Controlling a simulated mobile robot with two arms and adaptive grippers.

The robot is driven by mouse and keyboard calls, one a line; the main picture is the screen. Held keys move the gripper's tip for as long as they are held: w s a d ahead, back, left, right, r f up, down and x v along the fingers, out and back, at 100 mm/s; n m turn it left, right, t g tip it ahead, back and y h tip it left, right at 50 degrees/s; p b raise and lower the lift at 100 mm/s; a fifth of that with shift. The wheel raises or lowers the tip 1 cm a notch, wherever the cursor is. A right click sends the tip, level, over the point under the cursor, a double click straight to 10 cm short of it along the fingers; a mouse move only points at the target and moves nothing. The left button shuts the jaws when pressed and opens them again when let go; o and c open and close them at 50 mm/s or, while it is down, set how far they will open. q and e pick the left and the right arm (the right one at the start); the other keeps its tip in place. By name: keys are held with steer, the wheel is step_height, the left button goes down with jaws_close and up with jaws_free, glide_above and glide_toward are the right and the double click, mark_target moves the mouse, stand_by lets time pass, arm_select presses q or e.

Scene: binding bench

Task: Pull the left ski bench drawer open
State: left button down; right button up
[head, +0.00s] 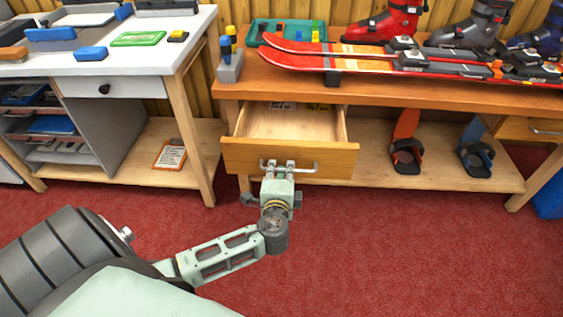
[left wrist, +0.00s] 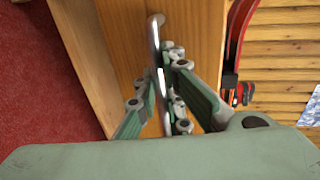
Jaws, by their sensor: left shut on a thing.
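The left ski bench drawer (head: 240,155) is a wooden drawer under the bench top, and it stands pulled out. Its inside shows a bare floor and some labelled items at the back. Its metal bar handle (head: 306,170) runs across the front. My left gripper (head: 278,166) is shut on the handle, left of the handle's middle. In the left wrist view the handle (left wrist: 155,45) passes between the fingers of the gripper (left wrist: 170,75), in front of the wooden drawer front (left wrist: 125,40). My right gripper is in neither view.
The ski bench (head: 240,85) carries red skis (head: 330,62), ski boots (head: 385,22) and a green tray (head: 262,30). Snowboard bindings (head: 406,158) stand on its lower shelf. A white-topped table (head: 140,62) stands left. Red carpet (head: 400,250) in front is clear.

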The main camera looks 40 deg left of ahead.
arm_select(q)
steer(key=shift+s, duration=0.1)
steer(key=c, duration=2.1)
jaws_free()
steer(key=v, duration=1.2)
steer(key=shift+f, duration=0.1)
